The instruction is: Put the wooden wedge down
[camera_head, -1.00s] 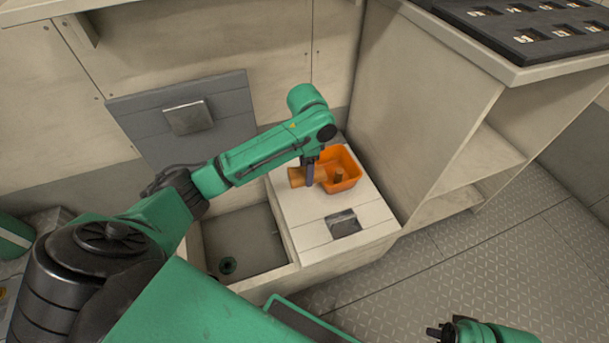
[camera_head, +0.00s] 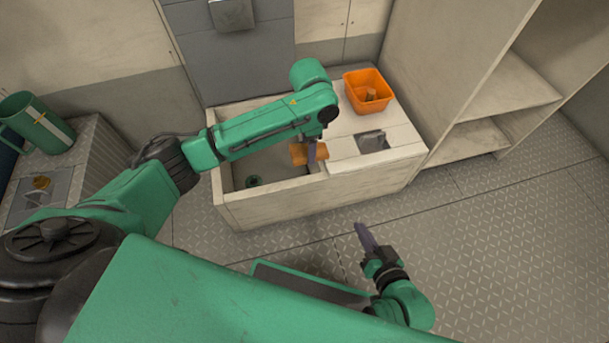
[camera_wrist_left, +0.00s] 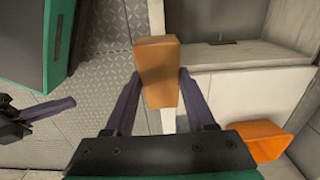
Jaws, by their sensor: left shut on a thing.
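My left gripper (camera_head: 312,160) is shut on the wooden wedge (camera_head: 297,153), an orange-brown block. It is held over the inner edge of the open well (camera_head: 275,165), next to the white lid (camera_head: 345,122). In the left wrist view the wedge (camera_wrist_left: 157,72) sits between the two purple fingers (camera_wrist_left: 158,100), with its far end sticking out beyond them. Whether it touches anything below is hard to tell. My right gripper (camera_head: 364,236) is low, in front of the locker over the floor, with nothing visible in it; its fingers overlap in view.
An orange bin (camera_head: 381,78) with a small brown piece inside stands at the back of the lid. A grey recessed latch (camera_head: 372,141) is at the lid's front. A small dark green ring (camera_head: 252,181) lies in the well. Shelves (camera_head: 480,137) stand to the right; the patterned floor (camera_head: 520,220) is clear.

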